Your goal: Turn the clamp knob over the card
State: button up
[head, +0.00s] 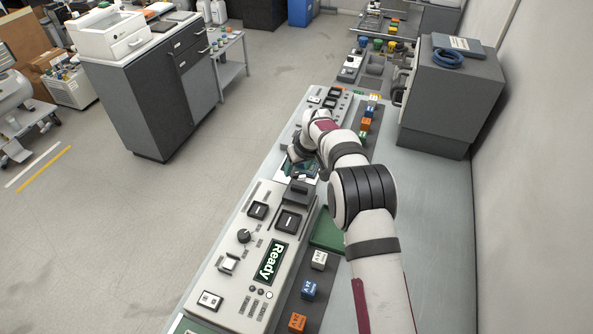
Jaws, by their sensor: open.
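The card (300,170) looks like a small green-blue circuit board on a pale panel near the middle of the head view. My arm reaches over the bench from the bottom right, and my gripper (296,155) is at the card's far left side, close above it. The gripper is open, and I see nothing held in it. The clamp knob cannot be made out; it may be hidden by my gripper and wrist. Whether the fingers touch anything is too small to tell.
A control panel with a Ready display (272,260) and a black dial (243,236) lies in front of the card. Coloured blocks, including an orange one (298,322), line its right side. A grey cabinet (450,95) stands behind my arm at right. Bare bench (437,235) lies right.

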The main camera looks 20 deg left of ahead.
aim_at(295, 174)
jog(key=x, duration=0.3)
jog(key=shift+f, duration=0.15)
grip_shut()
